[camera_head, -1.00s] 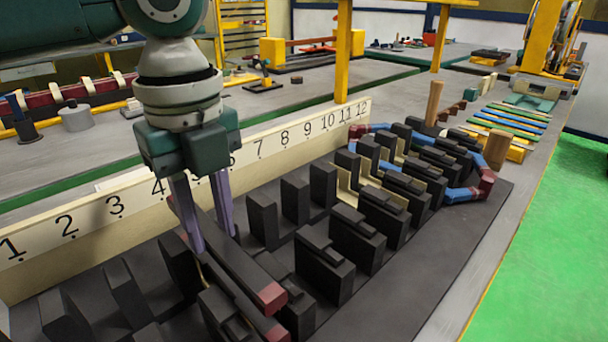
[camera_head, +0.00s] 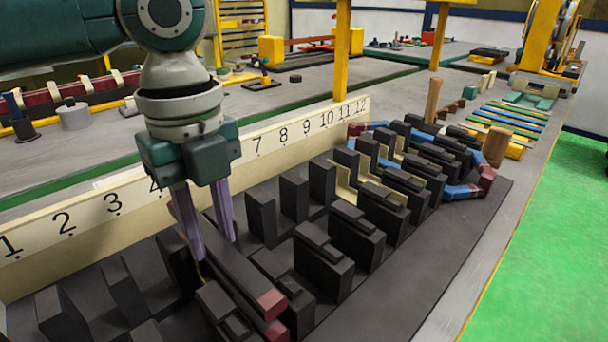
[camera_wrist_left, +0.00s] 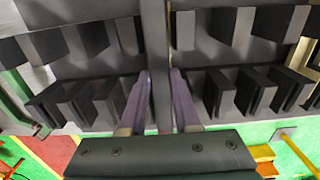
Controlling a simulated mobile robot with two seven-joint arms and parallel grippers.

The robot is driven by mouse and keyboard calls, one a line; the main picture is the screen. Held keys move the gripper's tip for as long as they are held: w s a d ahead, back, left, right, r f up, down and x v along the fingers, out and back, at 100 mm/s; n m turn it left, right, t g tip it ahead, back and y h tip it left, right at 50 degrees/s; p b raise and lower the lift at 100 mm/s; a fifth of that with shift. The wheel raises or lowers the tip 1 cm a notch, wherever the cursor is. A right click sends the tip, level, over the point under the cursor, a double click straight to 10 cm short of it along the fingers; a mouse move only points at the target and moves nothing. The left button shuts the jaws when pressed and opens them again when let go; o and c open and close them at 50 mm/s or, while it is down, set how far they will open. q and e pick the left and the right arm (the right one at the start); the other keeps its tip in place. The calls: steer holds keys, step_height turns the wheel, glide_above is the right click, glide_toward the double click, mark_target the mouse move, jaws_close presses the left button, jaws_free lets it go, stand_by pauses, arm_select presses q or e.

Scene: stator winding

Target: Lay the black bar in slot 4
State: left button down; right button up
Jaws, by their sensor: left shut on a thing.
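My left gripper (camera_head: 218,250) points down, its purple fingers shut on a long black bar (camera_head: 240,276) with a dark red end towards the viewer. The bar runs away from the numbered board, low over the black slotted block (camera_head: 450,230). Just below it a second dark red end (camera_head: 276,332) shows, close to the held bar. The 4 on the board (camera_head: 154,185) is partly hidden by the gripper, so I cannot tell whether the bar is in slot 4. In the left wrist view the bar (camera_wrist_left: 158,60) runs between the fingers. My right gripper is not in view.
Black upright teeth stand in rows on both sides of the bar. The cream numbered board (camera_head: 90,215) runs behind them. Blue and red coil pieces (camera_head: 462,193) and wooden pegs (camera_head: 497,146) are at the far right end.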

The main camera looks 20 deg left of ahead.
mark_target(212, 238)
arm_select(q)
steer(key=shift+f+b, duration=0.45)
steer(key=shift+f, duration=0.9)
steer(key=shift+f, duration=0.45)
stand_by(0.5)
steer(key=c, duration=0.6)
jaws_free()
steer(key=shift+o, duration=0.2)
steer(key=shift+r, duration=0.15)
steer(key=shift+r+p, duration=0.65)
steer(key=shift+p, duration=0.55)
